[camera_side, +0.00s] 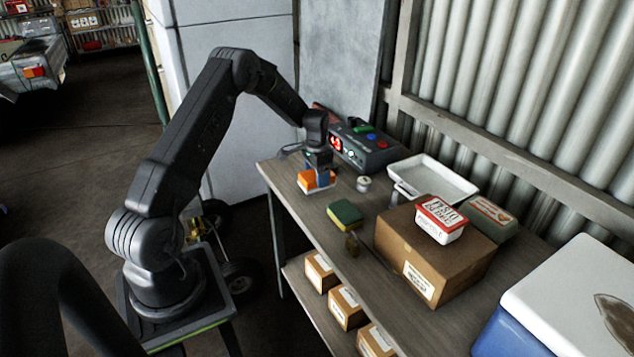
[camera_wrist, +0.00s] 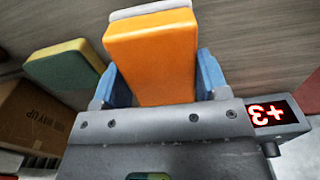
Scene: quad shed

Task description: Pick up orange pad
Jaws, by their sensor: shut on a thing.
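The orange pad (camera_wrist: 153,60) is a block with a pale white layer on its far side. In the wrist view it sits between the two blue fingers of my gripper (camera_wrist: 155,88), which are shut on its sides. In the side view the orange pad (camera_side: 308,179) is at the far left end of the workbench, white layer downward. My gripper (camera_side: 318,172) points down over it and partly hides it. I cannot tell whether the pad touches the bench top.
A green and yellow sponge (camera_side: 345,214) lies nearby on the workbench (camera_side: 310,223). A small metal container (camera_side: 364,184) and a grey device with buttons (camera_side: 366,150) stand close behind. A cardboard box (camera_side: 420,245) with a tub (camera_side: 440,218) on top, and a white tray (camera_side: 440,178), are further right.

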